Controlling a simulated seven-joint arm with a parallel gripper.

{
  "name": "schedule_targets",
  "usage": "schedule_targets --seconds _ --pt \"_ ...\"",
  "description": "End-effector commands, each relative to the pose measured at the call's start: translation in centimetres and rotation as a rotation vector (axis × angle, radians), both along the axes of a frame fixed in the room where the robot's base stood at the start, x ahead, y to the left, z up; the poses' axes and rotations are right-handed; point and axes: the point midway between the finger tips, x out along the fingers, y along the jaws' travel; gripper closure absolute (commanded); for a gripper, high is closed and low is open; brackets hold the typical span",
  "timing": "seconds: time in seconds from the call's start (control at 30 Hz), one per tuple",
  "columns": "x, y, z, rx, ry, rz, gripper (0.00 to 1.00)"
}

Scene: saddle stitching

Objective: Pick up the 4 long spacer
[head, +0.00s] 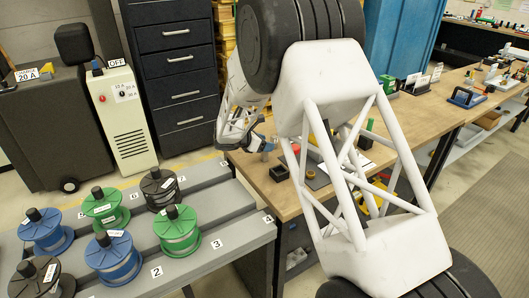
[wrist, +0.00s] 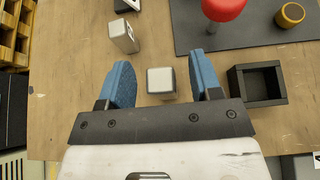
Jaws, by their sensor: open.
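My gripper (wrist: 161,72) is open in the wrist view, its two blue fingers pointing down at the wooden table. A small pale grey block (wrist: 160,80) with a dark edge lies between the fingers, apart from both. A taller grey-white block (wrist: 123,36) with a label stands beyond the left finger; the label is too small to read. I cannot tell which block is the 4 long spacer. In the head view my gripper (head: 258,140) is over the near left end of the table, and the blocks cannot be made out there.
An open dark square box (wrist: 233,82) sits right of the right finger. In the head view, a grey rack with several spools (head: 180,232) stands left of the table.

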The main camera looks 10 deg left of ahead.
Motion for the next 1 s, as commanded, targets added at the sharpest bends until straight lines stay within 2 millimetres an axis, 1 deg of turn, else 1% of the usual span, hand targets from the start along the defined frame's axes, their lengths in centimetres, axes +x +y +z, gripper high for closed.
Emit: schedule_targets --seconds 0.07,0.1,0.47,0.8,1.0 --pt "0.0 0.0 0.0 0.0 0.0 0.0 0.42" --pt "0.0 0.0 0.0 0.0 0.0 0.0 0.45" --pt "0.0 0.0 0.0 0.0 0.0 0.0 1.0" --pt "0.0 0.0 0.2 0.001 -0.001 0.0 1.0" --pt "0.0 0.0 1.3 0.001 -0.003 -0.001 1.0"
